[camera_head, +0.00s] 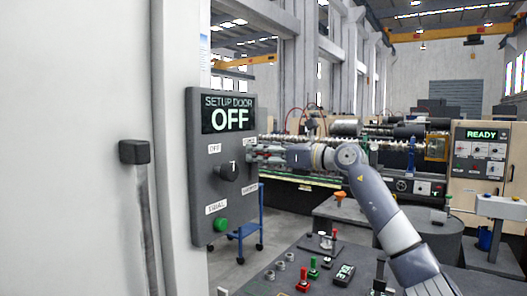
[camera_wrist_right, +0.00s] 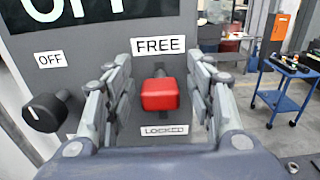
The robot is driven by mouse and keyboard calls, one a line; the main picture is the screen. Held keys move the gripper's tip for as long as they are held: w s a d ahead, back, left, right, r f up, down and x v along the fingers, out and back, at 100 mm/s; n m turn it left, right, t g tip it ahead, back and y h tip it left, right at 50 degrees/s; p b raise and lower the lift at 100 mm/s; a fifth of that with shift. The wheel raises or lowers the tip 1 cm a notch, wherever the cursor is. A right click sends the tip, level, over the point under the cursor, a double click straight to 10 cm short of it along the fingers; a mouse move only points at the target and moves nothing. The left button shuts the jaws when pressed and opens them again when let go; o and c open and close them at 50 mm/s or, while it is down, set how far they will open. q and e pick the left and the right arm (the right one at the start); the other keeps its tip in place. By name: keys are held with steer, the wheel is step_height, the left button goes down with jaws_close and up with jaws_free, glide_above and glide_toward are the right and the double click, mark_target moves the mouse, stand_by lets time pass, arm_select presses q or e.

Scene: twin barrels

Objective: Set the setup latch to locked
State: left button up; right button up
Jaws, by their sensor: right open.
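The setup latch (camera_wrist_right: 160,94) is a red block-shaped handle on the grey control panel (camera_head: 201,160). In the wrist view it sits between a FREE label (camera_wrist_right: 158,46) above and a LOCKED label (camera_wrist_right: 165,130) below. I cannot tell for sure which setting it is at. My right gripper (camera_head: 257,153) is at the panel's right side in the head view. In the wrist view its open fingers (camera_wrist_right: 160,78) stand on either side of the red handle, with visible gaps. In the head view the gripper hides the latch. My left gripper is not in view.
A black knob (camera_head: 229,171) and a green button (camera_head: 221,224) are on the panel left of my gripper. The display (camera_head: 228,115) reads SETUP DOOR OFF. A blue cart (camera_wrist_right: 286,92) stands behind on the right. A dark table (camera_head: 290,262) with small controls lies below my arm.

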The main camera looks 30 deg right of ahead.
jaws_close()
step_height(320, 180, down, 6)
steer(key=b, duration=0.4)
steer(key=shift+f, duration=0.3)
jaws_free()
